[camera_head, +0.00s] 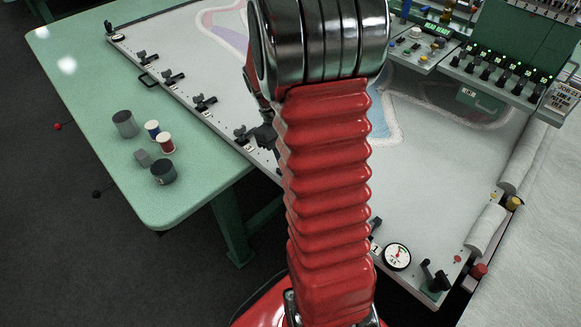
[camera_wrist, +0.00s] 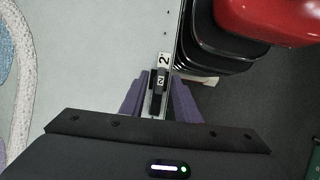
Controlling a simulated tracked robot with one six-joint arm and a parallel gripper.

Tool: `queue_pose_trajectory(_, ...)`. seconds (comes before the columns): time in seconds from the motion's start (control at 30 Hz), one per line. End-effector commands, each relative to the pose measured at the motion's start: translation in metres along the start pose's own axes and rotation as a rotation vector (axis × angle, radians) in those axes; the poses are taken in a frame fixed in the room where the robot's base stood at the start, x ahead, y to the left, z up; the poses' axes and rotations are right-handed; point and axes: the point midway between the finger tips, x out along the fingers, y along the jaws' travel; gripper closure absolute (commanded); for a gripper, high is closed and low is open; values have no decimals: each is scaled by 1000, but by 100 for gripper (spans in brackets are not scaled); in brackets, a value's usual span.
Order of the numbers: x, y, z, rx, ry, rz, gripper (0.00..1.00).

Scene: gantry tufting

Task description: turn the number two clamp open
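The number two clamp (camera_wrist: 160,83) shows in the wrist view as a dark, narrow lever marked 2, lined up along the frame's edge. A white label (camera_wrist: 164,59) with a 2 sits just beyond it. My gripper (camera_wrist: 160,75) has its two purple fingers on either side of the lever, close to it. I cannot tell whether the fingers touch it. The lower part of the clamp is hidden between the fingers. In the head view my red arm hides this clamp and the gripper's fingertips.
Other black clamps, such as one at the frame's edge (camera_head: 204,102), line the white cloth frame (camera_head: 440,190). A dial gauge (camera_head: 397,257) sits near label 1. A green table (camera_head: 90,110) holds spools and grey cylinders. Dark floor lies beside the frame.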

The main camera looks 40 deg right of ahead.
Motion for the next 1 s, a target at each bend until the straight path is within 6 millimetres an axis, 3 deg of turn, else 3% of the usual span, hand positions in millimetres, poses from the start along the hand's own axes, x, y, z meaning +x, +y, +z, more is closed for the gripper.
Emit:
queue_pose_trajectory(0.27,-15,0,-1,1,2,1,71)
queue_pose_trajectory(1.0,-130,0,-1,-1,2,2,71)
